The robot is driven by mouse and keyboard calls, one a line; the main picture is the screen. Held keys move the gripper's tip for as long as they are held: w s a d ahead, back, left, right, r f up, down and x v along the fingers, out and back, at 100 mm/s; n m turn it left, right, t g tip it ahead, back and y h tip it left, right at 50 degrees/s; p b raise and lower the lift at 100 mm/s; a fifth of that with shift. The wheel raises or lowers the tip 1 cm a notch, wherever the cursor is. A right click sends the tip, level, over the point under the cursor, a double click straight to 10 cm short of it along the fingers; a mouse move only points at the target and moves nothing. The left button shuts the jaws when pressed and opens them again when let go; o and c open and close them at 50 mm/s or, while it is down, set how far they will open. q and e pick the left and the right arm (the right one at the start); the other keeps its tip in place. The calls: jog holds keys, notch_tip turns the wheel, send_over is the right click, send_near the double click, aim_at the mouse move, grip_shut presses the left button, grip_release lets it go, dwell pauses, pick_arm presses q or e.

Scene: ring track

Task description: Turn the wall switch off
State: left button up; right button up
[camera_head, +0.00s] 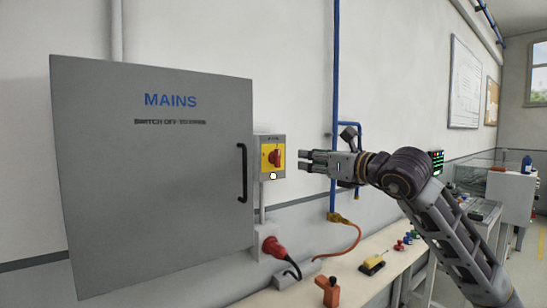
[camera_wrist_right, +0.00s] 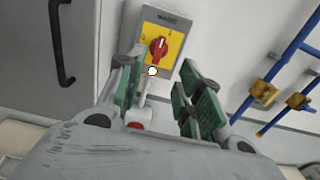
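The wall switch (camera_head: 272,157) is a grey box with a yellow plate and a red rotary knob, mounted just right of the MAINS cabinet. The right wrist view shows the switch's red knob (camera_wrist_right: 158,48) ahead, its handle roughly upright. A small white round spot shows at the box's lower edge. My right gripper (camera_head: 303,162) is to the right of the switch, pointing at it, with a gap between. In the right wrist view my right gripper (camera_wrist_right: 158,75) has its green-padded fingers apart, with nothing between them. My left gripper is out of view.
The grey MAINS cabinet (camera_head: 150,200) with its black handle (camera_head: 242,172) stands left of the switch. A red plug (camera_head: 274,247) sits below it. A blue pipe (camera_head: 335,100) runs up the wall behind my arm.

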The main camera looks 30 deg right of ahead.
aim_at(279, 154)
jog(key=shift+s+d+r, duration=0.1)
jog(key=shift+s, duration=0.1)
jog(key=shift+w, duration=0.2)
